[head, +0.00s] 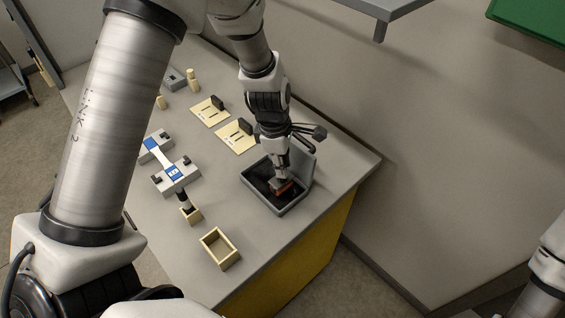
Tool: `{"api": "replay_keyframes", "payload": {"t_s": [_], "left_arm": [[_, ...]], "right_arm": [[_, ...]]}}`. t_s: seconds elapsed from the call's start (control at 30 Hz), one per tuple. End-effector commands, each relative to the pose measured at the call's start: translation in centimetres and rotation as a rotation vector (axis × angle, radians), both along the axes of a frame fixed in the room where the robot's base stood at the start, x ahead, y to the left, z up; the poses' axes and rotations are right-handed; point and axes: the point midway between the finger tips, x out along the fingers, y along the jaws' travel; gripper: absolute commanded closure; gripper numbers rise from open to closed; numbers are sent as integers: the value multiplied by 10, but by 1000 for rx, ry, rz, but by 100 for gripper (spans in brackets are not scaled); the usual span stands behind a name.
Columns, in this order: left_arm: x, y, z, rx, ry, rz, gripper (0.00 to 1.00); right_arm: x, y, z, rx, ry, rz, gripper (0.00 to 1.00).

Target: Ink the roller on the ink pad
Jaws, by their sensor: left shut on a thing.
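The ink pad is a dark surface in a shallow grey open case (257,198) near the right edge of the bench. My left gripper (279,177) points down into this case from above. It is shut on the roller (283,187), of which a reddish-brown part shows low at the fingertips, over or on the dark pad. The gripper hides much of the roller, and I cannot tell whether it touches the pad. My right gripper is out of view; only part of my right arm shows at the lower right.
On the grey bench (205,266), an empty wooden box (220,248) stands in front of the ink pad. A smaller wooden holder (190,212), a grey and blue fixture (175,175) and two cream boards (236,137) with dark blocks lie to the left. A wall runs behind.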

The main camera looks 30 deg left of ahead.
Motion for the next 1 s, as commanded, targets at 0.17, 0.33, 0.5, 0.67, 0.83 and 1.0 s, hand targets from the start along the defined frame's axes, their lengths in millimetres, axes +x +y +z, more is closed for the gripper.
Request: {"api": "replay_keyframes", "payload": {"t_s": [0.17, 0.33, 0.5, 0.67, 0.83, 1.0], "left_arm": [[0, 0, -1, 0, 0, 0, 100], [0, 0, -3, 0, 0, 0, 100], [0, 0, -5, 0, 0, 0, 100], [0, 0, -7, 0, 0, 0, 100], [0, 0, -8, 0, 0, 0, 100], [2, 6, -2, -1, 2, 0, 100]], "right_arm": [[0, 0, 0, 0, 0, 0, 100], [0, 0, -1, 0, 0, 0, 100], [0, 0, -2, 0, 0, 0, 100], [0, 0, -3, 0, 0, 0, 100], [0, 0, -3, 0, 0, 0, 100], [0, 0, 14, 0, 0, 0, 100]]}}
